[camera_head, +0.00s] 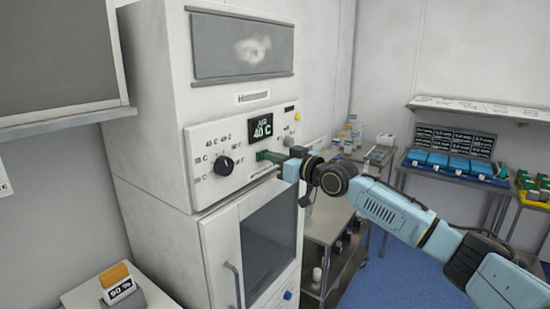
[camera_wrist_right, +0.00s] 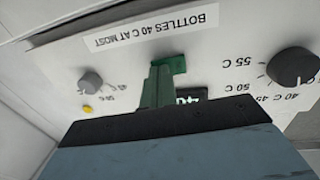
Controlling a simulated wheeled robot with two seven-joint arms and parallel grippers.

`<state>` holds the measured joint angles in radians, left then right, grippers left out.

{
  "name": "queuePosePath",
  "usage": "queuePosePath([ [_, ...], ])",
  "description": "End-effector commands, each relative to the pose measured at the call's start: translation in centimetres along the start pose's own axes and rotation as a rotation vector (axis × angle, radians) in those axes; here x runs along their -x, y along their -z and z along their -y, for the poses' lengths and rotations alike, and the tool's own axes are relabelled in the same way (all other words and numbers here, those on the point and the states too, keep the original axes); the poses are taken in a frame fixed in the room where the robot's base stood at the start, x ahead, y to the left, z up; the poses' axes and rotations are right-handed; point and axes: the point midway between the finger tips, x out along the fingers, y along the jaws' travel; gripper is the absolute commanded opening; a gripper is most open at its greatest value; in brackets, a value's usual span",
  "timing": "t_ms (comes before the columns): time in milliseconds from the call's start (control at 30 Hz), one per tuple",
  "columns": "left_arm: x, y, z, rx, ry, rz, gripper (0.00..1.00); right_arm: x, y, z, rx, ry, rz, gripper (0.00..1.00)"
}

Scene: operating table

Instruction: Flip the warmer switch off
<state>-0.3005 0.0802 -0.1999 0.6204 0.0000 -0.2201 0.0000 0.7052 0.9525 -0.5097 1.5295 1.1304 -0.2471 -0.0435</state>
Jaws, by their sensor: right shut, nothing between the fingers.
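The warmer (camera_head: 150,130) is a tall white cabinet with a control panel on its upper front. A green switch (camera_wrist_right: 178,63) shows on the panel in the wrist view, below the printed label in that picture; in the head view a bit of green shows at my fingertips. My right gripper (camera_head: 270,156) is shut and empty, its fingers pointing at the panel by the switch. In the wrist view its fingertips (camera_wrist_right: 160,75) overlap the switch, so I cannot tell if they touch it or which way it is set. My left gripper is not in view.
The panel carries a display (camera_head: 261,127) reading 40 C, a black dial (camera_head: 224,165) and a yellow button (camera_head: 297,117). A grey knob (camera_wrist_right: 91,83) also shows. A glass door (camera_head: 268,240) is below. Shelved carts stand to the right; blue floor (camera_head: 400,285) is clear there.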

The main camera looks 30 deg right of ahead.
Motion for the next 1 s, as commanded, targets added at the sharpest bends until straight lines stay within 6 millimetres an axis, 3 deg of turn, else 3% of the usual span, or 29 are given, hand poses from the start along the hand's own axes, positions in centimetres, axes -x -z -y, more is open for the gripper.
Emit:
queuePosePath([
  [567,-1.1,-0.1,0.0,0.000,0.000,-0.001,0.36,0.3,-0.1,-0.4,0.002,0.001,0.001,0.00],
  [733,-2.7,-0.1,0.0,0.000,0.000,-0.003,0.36,2.3,-0.4,-1.1,0.004,0.006,0.000,0.00],
  [1000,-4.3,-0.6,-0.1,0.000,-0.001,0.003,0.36,7.1,-0.3,-2.3,0.005,0.007,0.004,0.00],
])
